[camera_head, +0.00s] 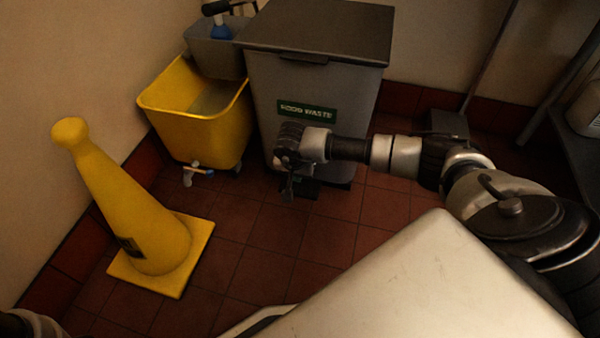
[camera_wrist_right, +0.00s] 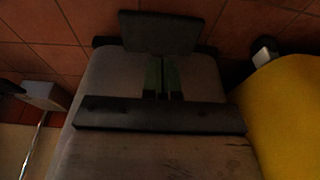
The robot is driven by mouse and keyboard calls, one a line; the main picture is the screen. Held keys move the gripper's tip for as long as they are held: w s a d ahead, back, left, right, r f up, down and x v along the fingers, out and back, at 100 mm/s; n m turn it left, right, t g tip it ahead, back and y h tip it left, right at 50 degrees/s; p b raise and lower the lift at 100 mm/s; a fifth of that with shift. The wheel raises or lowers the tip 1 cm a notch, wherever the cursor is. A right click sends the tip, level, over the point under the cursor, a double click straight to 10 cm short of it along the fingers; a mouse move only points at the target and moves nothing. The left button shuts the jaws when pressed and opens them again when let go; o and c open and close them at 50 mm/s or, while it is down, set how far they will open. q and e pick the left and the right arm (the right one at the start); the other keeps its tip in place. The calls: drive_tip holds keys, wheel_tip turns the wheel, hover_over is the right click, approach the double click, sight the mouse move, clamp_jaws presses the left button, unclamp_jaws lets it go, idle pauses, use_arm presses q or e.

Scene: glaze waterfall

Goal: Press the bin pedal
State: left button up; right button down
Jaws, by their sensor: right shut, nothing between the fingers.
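The grey food-waste bin (camera_head: 330,90), with a dark lid and a green label, stands against the back wall. Its dark pedal (camera_head: 303,188) shows low at the front, partly behind my right gripper. In the right wrist view the pedal (camera_wrist_right: 160,32) is a flat dark plate jutting out over the floor. My right gripper (camera_head: 288,192) is shut and empty, pointing down in front of the bin. Its fingers (camera_wrist_right: 162,72) point towards the pedal in the wrist view; I cannot tell whether they touch it. My left gripper is not in view.
A yellow mop bucket (camera_head: 190,125) stands directly left of the bin. A yellow cone (camera_head: 150,225) stands on the tiled floor (camera_head: 270,235) at the left. A dark object with a pole (camera_head: 447,122) is against the wall at right. Open floor lies before the bin.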

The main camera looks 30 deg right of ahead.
sight(300, 188)
drive_tip(key=b+x, duration=0.7)
idle(0.5)
